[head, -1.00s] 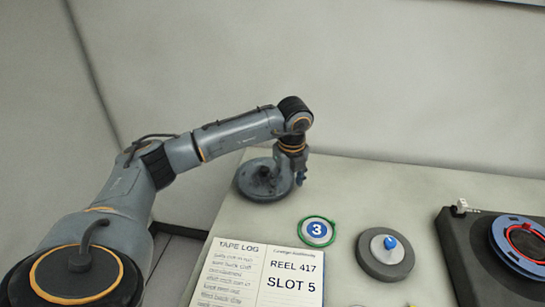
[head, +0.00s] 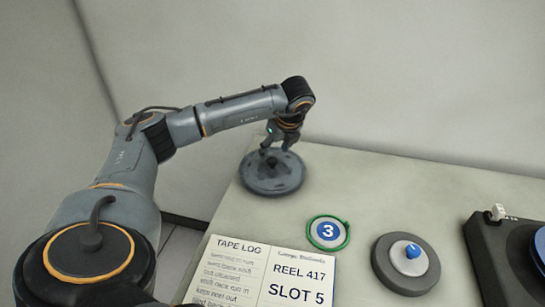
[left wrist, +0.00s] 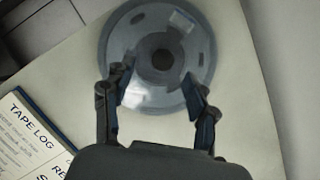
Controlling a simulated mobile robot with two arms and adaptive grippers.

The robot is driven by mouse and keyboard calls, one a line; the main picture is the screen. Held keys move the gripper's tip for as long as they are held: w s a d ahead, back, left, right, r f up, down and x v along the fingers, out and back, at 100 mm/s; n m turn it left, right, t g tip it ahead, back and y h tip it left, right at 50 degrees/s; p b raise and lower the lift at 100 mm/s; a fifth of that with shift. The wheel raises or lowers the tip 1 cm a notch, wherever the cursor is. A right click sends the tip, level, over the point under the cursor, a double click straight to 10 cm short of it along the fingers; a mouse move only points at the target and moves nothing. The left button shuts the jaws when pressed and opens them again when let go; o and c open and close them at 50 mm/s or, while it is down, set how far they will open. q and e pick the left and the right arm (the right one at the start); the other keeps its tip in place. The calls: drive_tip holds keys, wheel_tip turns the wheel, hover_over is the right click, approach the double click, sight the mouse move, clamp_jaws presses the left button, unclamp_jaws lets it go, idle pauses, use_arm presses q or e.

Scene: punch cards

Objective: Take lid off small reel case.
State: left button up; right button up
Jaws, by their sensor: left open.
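A round grey case (head: 272,182) with a dark centre knob (head: 272,163) lies at the far left of the table. In the left wrist view the case (left wrist: 143,35) fills the upper middle, its dark knob (left wrist: 163,60) near its centre. My left gripper (head: 278,147) is above the case, pointing down. In the left wrist view my left gripper (left wrist: 158,84) is open, its fingers spread to either side below the knob. Nothing is between them. I cannot tell if the fingertips touch the lid. My right gripper is not in view.
A tape log (head: 239,271) lies at the front. Beside it are a green-rimmed disc marked 3 (head: 342,240) and a grey round case with a blue knob (head: 387,272). A black tape machine (head: 491,250) stands at the right. The table's back is clear.

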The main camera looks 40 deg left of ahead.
sight(272, 159)
use_arm(q)
drive_tip(key=shift+a+f, duration=0.1)
drive_tip(key=shift+f, duration=0.25)
drive_tip(key=b+x, duration=0.2)
drive_tip(key=x, duration=0.1)
drive_tip(key=b+x, duration=0.1)
drive_tip(key=shift+w+f, duration=0.2)
drive_tip(key=shift+w, duration=0.1)
drive_tip(key=shift+r, duration=0.1)
drive_tip(key=shift+c, duration=0.6)
clamp_jaws()
